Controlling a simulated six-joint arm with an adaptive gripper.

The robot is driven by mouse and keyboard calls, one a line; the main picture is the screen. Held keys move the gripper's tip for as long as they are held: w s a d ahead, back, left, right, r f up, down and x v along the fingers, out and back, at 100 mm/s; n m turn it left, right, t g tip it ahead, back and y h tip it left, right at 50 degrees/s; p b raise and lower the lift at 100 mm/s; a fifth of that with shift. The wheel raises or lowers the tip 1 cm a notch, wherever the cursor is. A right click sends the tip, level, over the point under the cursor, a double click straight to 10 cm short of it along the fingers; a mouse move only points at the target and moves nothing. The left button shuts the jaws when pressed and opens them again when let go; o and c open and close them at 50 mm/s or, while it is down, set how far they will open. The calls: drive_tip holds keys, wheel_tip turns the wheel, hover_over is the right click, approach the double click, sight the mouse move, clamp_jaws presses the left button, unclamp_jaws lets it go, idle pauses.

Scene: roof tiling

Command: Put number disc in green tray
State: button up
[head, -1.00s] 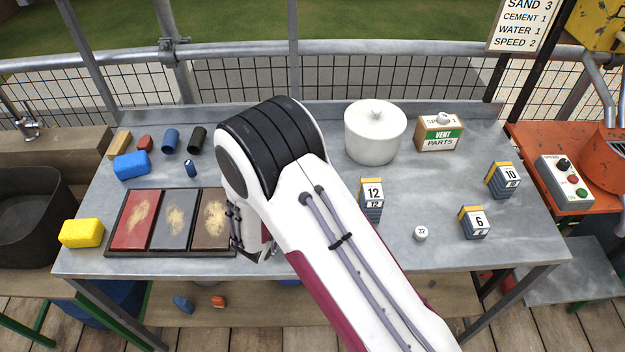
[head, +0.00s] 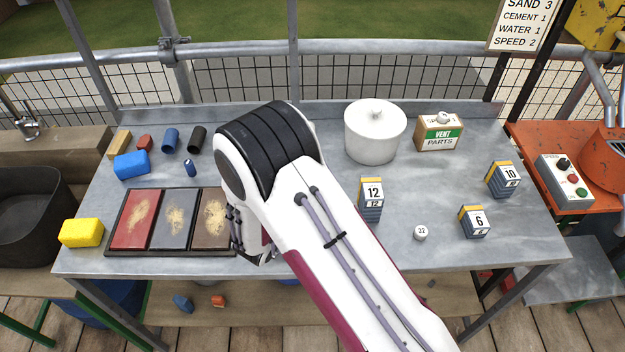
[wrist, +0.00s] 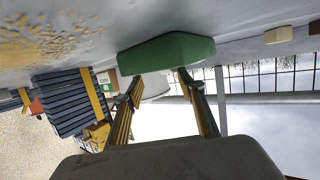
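A small white number disc (head: 420,232) marked 32 sits on the grey table, right of my arm. No green tray shows clearly in the head view. My gripper is mostly hidden behind my arm in the head view, low beside the brown panel. In the wrist view, my gripper (wrist: 160,76) has its two fingers apart, with the tips reaching a green block-like thing (wrist: 166,52). I cannot tell whether the fingers clamp it or only stand in front of it. A grey surface with sandy grains lies close by it.
A dark tray (head: 108,250) holds red, grey and brown sandy panels. Yellow (head: 82,233) and blue (head: 132,165) blocks lie at left. Number stacks 12 (head: 371,200), 6 (head: 474,222) and 10 (head: 503,180) surround the disc. A white lidded pot (head: 375,135) stands behind.

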drive_tip(key=shift+r, duration=0.2)
drive_tip(key=shift+v, duration=6)
drive_tip(key=shift+w+a+r, duration=0.15)
drive_tip(key=shift+w+r, duration=0.05)
drive_tip(key=shift+w, duration=0.2)
wheel_tip(320, 180, up, 18)
drive_tip(key=n+g+y, duration=0.3)
drive_tip(key=y, duration=0.7)
drive_tip(key=s+d+r+n+g+h, duration=0.1)
drive_tip(key=s+d+g, duration=0.1)
drive_tip(key=s+d, duration=0.8)
drive_tip(key=s+d+r+n+g+h, duration=0.1)
drive_tip(key=s+d+r+g+h, duration=0.1)
drive_tip(key=s+d, duration=0.8)
drive_tip(key=s, duration=0.5)
drive_tip(key=shift+s+d+r+n, duration=0.2)
drive_tip(key=shift+d+r+n, duration=0.15)
drive_tip(key=shift+n, duration=0.05)
